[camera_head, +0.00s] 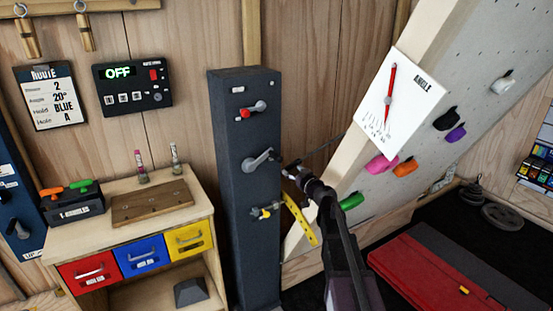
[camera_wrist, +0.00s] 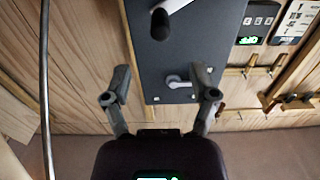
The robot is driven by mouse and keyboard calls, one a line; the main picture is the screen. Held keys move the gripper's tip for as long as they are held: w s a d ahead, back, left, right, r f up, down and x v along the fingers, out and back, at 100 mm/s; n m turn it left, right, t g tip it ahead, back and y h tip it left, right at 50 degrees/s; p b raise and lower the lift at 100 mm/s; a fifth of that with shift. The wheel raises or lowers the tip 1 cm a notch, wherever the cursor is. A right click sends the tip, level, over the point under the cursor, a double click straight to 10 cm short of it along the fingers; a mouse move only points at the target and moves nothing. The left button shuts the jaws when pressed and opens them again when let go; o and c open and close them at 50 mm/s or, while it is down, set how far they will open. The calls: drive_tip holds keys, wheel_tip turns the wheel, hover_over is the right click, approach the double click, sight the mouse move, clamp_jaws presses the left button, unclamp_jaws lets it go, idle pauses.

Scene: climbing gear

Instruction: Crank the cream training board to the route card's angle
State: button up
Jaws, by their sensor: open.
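The route card (camera_head: 48,97) on the wall reads route 2, angle 20°, hold BLUE. The cream training board (camera_head: 405,65) leans at the right. Its white angle plate (camera_head: 407,95) has a red needle (camera_head: 390,92) hanging near vertical over a scale too small to read. A dark post (camera_head: 243,225) carries three cranks: a red-marked one (camera_head: 254,109) on top, a grey one (camera_head: 258,159) in the middle, a yellow-marked one (camera_head: 266,211) below. My gripper (camera_head: 288,169) is open and empty, just right of the middle crank. The wrist view shows the spread fingers (camera_wrist: 162,84) before the post, apart from a dark-knobbed crank (camera_wrist: 160,24).
A control box (camera_head: 132,85) shows OFF. A wooden cabinet (camera_head: 140,238) with red, blue and yellow drawers stands left of the post. A yellow strip (camera_head: 300,220) hangs right of the post. A red mat (camera_head: 425,272) and weight plates (camera_head: 503,216) lie on the floor at right.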

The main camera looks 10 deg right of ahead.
sight(277, 157)
drive_tip(key=x, duration=1.2)
clamp_jaws()
